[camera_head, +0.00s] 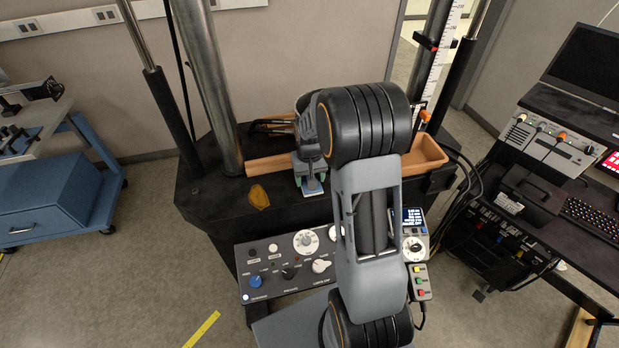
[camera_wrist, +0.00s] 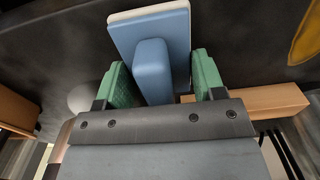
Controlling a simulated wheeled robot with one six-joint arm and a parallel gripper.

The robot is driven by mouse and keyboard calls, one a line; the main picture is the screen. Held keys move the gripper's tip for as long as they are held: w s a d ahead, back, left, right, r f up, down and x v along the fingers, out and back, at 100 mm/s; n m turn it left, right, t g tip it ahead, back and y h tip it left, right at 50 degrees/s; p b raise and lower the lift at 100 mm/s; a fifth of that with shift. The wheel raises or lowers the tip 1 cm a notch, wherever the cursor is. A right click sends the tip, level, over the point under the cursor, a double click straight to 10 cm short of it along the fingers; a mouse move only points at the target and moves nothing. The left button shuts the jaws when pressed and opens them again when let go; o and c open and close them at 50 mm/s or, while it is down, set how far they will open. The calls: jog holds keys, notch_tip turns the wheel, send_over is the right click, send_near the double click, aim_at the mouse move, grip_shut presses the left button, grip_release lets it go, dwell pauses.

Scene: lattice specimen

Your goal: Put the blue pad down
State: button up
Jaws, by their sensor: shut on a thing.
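The blue pad (camera_wrist: 178,25) has a pale underside layer and a raised blue grip block (camera_wrist: 153,70). In the wrist view the block stands between the green fingers of my gripper (camera_wrist: 160,74), which is shut on it. In the head view my gripper (camera_head: 309,172) is over the dark machine base (camera_head: 225,208), with the blue pad (camera_head: 313,187) at its tip. I cannot tell whether the pad touches the base. My arm hides part of the area to the right.
An orange-brown tray (camera_head: 428,153) stands right of my arm. A wooden strip (camera_head: 268,164) lies behind my gripper, and a flat ochre patch (camera_head: 258,197) lies to its left. Steel columns (camera_head: 207,85) rise behind. A control panel (camera_head: 290,262) is in front.

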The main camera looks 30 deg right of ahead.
jog(key=shift+f, duration=0.4)
jog(key=shift+f, duration=0.2)
jog(key=o, duration=0.8)
jog(key=shift+o, duration=0.2)
jog(key=shift+r, duration=0.15)
